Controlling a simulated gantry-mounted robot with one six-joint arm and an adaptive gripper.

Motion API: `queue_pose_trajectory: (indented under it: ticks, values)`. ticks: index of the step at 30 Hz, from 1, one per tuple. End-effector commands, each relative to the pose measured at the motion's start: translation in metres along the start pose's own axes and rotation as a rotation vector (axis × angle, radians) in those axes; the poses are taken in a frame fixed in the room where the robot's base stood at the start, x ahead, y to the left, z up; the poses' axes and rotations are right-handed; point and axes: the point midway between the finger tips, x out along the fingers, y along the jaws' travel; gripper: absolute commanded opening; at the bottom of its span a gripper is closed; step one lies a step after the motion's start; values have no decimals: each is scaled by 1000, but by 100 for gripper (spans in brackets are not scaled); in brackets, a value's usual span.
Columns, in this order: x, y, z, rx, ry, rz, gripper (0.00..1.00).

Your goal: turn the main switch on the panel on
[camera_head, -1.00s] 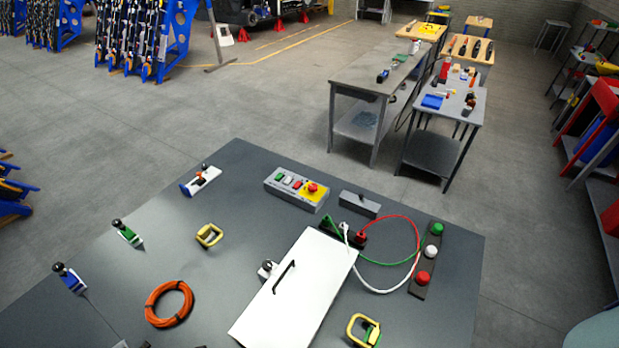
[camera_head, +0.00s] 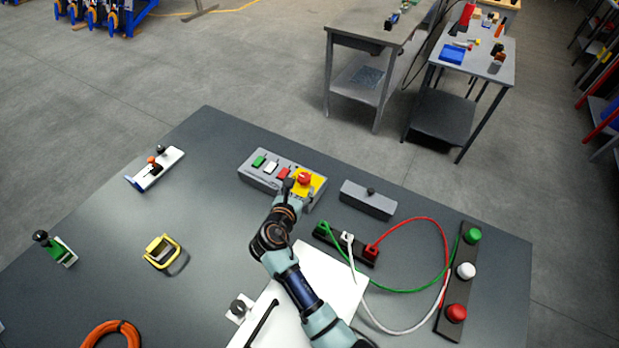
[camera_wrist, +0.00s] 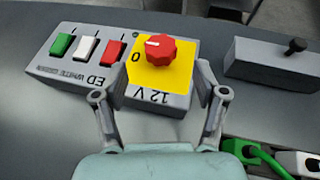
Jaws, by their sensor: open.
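The main switch is a red knob (camera_head: 304,179) on a yellow plate at the right end of the grey switch panel (camera_head: 258,174). In the wrist view the red knob (camera_wrist: 161,47) has a white mark pointing left, towards a "0" on the yellow plate (camera_wrist: 150,76). My gripper (camera_wrist: 160,82) is open, with its fingers spread to either side of the yellow plate and the knob between and beyond them. In the head view my gripper (camera_head: 293,190) is at the panel's front right edge, partly covering it. Contact with the panel cannot be told.
Green, white and red rocker switches (camera_wrist: 88,47) sit left of the knob. A grey box with a black knob (camera_head: 368,198) stands to the right. A socket strip (camera_head: 346,245) with coloured cables lies in front of it. A white lid (camera_head: 318,262) lies under my arm.

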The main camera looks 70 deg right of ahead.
Motion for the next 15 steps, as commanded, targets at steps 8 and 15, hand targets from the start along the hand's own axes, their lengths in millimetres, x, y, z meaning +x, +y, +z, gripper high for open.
queue_pose_trajectory:
  ticks: [8, 15]
  values:
    - [51, -1, -2, 3, 1, -2, 71]
    - [61, 0, -1, 3, 1, 1, 71]
